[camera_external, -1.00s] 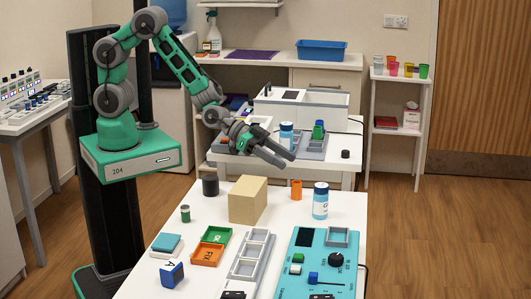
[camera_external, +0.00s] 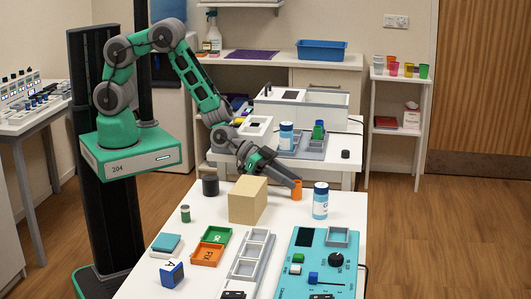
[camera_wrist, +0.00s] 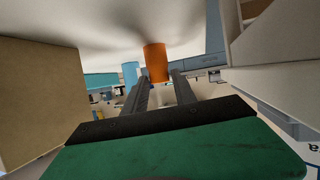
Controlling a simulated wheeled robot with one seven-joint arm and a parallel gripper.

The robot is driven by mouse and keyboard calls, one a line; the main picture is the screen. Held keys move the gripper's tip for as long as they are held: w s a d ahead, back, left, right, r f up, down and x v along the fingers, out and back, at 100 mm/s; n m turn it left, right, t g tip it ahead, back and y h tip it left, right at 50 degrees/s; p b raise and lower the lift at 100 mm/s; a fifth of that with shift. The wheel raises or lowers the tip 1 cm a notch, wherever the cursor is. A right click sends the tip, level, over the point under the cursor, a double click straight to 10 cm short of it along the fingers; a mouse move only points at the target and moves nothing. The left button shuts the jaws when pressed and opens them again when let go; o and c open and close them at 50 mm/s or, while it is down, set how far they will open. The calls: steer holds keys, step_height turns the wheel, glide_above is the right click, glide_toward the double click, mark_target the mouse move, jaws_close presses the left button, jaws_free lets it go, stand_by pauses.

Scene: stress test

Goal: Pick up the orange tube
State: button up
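The orange tube (camera_external: 297,190) stands upright near the far edge of the white table, between the tan box and a blue-and-white bottle. My gripper (camera_external: 291,180) is low beside the tube, on its left, with the fingers angled down to the right; the tan box hides part of it. In the wrist view the orange tube (camera_wrist: 156,62) is just ahead, between and beyond the tips of the two dark fingers (camera_wrist: 158,82). The fingers are apart with a gap between them. I cannot tell whether they touch the tube.
The tan box (camera_external: 247,200) stands close to my gripper on the near side. The blue-and-white bottle (camera_external: 320,203) is just right of the tube. A black cylinder (camera_external: 210,186) stands at the left. Trays (camera_external: 207,254) and a turquoise panel (camera_external: 318,262) lie nearer.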

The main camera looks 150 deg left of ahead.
jaws_close()
stand_by(0.3)
